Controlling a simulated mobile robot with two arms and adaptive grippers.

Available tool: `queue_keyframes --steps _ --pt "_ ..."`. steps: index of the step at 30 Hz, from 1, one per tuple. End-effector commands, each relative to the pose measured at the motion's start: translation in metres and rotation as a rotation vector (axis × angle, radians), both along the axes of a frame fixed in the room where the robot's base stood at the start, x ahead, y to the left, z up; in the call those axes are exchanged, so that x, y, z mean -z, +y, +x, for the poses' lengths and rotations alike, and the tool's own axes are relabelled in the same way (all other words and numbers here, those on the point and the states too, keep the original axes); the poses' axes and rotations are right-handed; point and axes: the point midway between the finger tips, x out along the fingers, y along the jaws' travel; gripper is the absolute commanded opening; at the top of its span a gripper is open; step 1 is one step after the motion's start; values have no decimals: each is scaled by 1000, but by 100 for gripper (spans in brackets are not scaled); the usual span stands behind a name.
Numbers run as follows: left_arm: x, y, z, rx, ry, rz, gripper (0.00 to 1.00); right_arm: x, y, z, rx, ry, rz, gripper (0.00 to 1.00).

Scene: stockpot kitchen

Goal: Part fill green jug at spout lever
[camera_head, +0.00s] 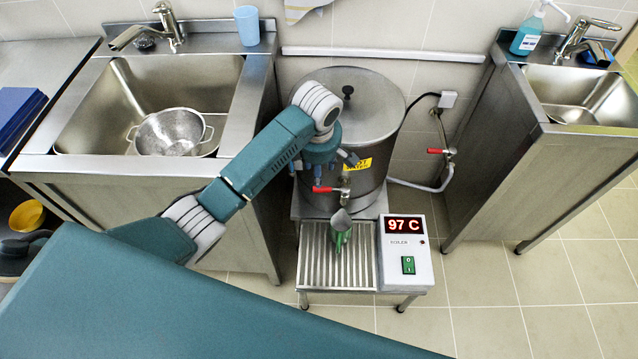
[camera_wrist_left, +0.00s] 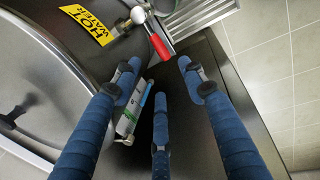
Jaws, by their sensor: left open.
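The green jug (camera_head: 341,238) stands on the slatted drip tray (camera_head: 312,262) below the boiler's spout (camera_head: 345,188). What is in it cannot be made out. The red spout lever (camera_head: 322,189) sticks out to the left of the tap. The lever also shows close up in the left wrist view (camera_wrist_left: 160,47). My left gripper (camera_head: 324,168) is beside the front of the boiler, just above the lever. Its three blue fingers (camera_wrist_left: 160,80) are spread and empty, with the lever just beyond their tips, apart from them. My right gripper is out of view.
The steel boiler (camera_head: 390,135) has a lid and a yellow hot water label (camera_head: 356,165). A control box (camera_head: 408,268) reading 97 C stands right of the tray. A second red-handled valve (camera_head: 437,151) is on the wall pipe. Sinks flank the boiler; a colander (camera_head: 170,132) sits in the left one.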

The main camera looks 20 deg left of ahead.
Motion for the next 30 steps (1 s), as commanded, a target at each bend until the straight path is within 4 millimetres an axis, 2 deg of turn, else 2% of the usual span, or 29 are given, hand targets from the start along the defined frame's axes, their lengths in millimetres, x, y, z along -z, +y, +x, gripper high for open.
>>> queue_keyframes --steps 5,12,18,23,30 --pt "17 3 3 -19 5 3 42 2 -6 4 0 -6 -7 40" --pt "63 5 11 -18 5 3 42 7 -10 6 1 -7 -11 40" --pt "92 7 17 -17 3 3 42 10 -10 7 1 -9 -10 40" --pt "101 7 20 -17 1 1 42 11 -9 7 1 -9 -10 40" --pt "103 7 20 -16 0 1 42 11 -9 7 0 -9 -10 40"
